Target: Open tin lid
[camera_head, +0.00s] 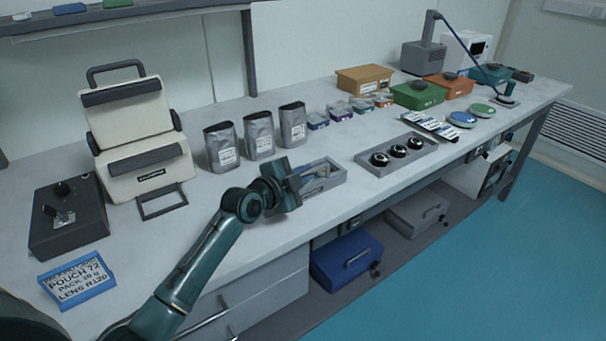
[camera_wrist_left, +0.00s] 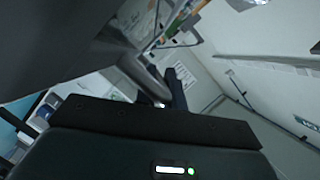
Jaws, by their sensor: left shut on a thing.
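My left gripper (camera_head: 290,183) is over the left end of a small grey tray (camera_head: 325,184) near the front edge of the bench. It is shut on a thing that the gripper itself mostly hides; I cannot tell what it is. In the left wrist view a dark finger (camera_wrist_left: 177,92) shows beside a grey edge. Flat round tins, one blue (camera_head: 462,119) and one green (camera_head: 482,110), lie apart from the gripper at the right. I cannot tell which tin the task means. My right gripper is not in view.
Three grey pouches (camera_head: 258,136) stand behind the gripper. A tray with three black round pieces (camera_head: 398,151) lies to the right. A cream sealing machine (camera_head: 135,125) and a dark box (camera_head: 68,215) stand at the left.

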